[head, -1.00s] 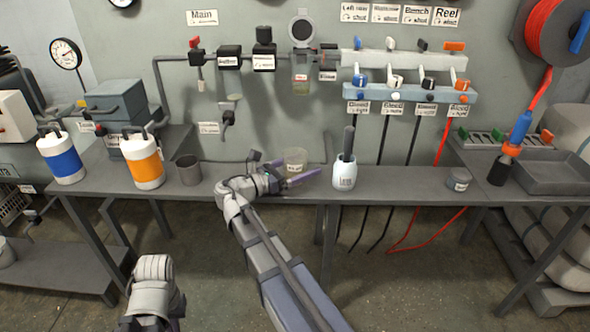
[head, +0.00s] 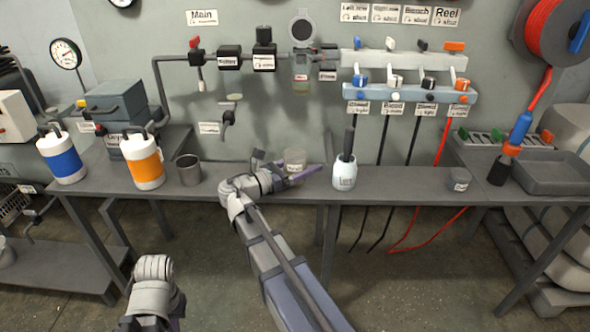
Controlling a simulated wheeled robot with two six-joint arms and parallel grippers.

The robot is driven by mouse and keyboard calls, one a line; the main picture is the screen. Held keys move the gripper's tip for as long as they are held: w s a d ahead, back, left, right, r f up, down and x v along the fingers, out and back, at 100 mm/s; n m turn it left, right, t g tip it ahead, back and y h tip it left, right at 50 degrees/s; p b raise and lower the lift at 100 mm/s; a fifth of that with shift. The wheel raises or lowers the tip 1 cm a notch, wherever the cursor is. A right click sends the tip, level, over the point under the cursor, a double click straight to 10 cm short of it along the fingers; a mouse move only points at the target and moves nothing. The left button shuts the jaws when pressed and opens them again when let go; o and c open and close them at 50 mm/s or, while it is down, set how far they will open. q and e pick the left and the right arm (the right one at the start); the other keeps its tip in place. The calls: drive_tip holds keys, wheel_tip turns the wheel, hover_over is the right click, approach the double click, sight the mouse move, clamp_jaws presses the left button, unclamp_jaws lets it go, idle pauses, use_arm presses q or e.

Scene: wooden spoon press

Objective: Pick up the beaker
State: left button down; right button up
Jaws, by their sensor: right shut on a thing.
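The beaker (head: 295,158) is a small clear cup with a pale label. It stands upright at the back of the grey bench, right of the middle. My right gripper (head: 298,174) reaches in from the left, low at the beaker, with its purple fingers shut on it. The near finger and wrist hide the beaker's lower part. Of my left arm, only a grey link shows at the lower left; its fingers are not seen.
A dark grey cup (head: 188,170) and an orange-banded jug (head: 143,162) stand to the left on the bench (head: 400,183). A white pot (head: 344,176) with a dark handle stands close right of the beaker. Valves and pipes (head: 301,60) hang above.

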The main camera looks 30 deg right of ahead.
drive_tip(key=shift+c, duration=0.9)
drive_tip(key=shift+r, duration=0.2)
wheel_tip(320, 180, up, 10)
drive_tip(key=p, duration=1)
drive_tip(key=shift+f, duration=0.2)
drive_tip(key=shift+r, duration=0.1)
